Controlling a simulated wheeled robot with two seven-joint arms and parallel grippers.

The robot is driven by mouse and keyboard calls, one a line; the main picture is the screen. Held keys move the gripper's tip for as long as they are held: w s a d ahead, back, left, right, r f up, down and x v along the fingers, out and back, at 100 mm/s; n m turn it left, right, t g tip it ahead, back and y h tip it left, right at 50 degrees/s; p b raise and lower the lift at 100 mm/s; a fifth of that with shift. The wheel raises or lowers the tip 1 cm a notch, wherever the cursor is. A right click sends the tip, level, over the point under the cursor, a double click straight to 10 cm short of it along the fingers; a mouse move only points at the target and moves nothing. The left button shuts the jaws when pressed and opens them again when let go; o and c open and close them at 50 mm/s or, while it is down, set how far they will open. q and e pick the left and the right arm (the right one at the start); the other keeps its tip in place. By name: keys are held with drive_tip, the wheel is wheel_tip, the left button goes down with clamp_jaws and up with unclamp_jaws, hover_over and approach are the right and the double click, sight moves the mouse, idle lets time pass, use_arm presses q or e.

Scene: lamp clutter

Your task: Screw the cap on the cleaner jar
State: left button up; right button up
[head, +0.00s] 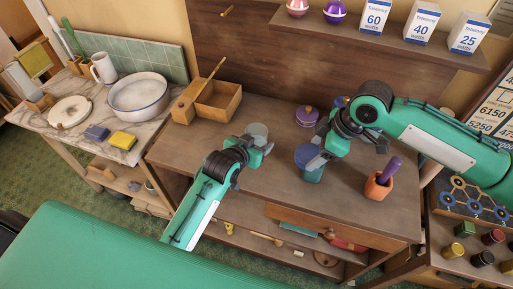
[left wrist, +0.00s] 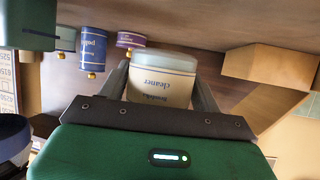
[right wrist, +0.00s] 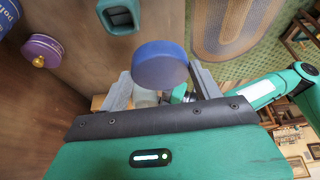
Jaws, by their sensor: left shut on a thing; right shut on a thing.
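The pale cleaner jar (left wrist: 160,85) is between the fingers of my left gripper (left wrist: 168,95); its label appears upside down in the left wrist view. In the head view the jar (head: 257,130) shows beside the left gripper (head: 255,146), its top greyish. My right gripper (right wrist: 160,85) is shut on a round blue cap (right wrist: 160,64). In the head view the cap (head: 307,154) is to the right of the jar, clearly apart from it, and appears over a teal holder (head: 313,174). The jar's mouth is hidden in the left wrist view.
A purple-lidded jar (head: 307,116) and a blue polish jar (left wrist: 93,48) stand behind on the bench. An orange pot (head: 378,186) with a purple handle is at right. A wooden box (head: 217,100) is at back left. Bare bench (head: 275,190) lies in front.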

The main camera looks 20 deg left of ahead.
sight(261, 129)
use_arm(q)
drive_tip(key=shift+r, duration=2.3)
use_arm(e)
drive_tip(key=shift+f, duration=0.2)
use_arm(q)
drive_tip(key=o, duration=0.7)
drive_tip(key=c, duration=0.9)
drive_tip(key=shift+c, duration=0.2)
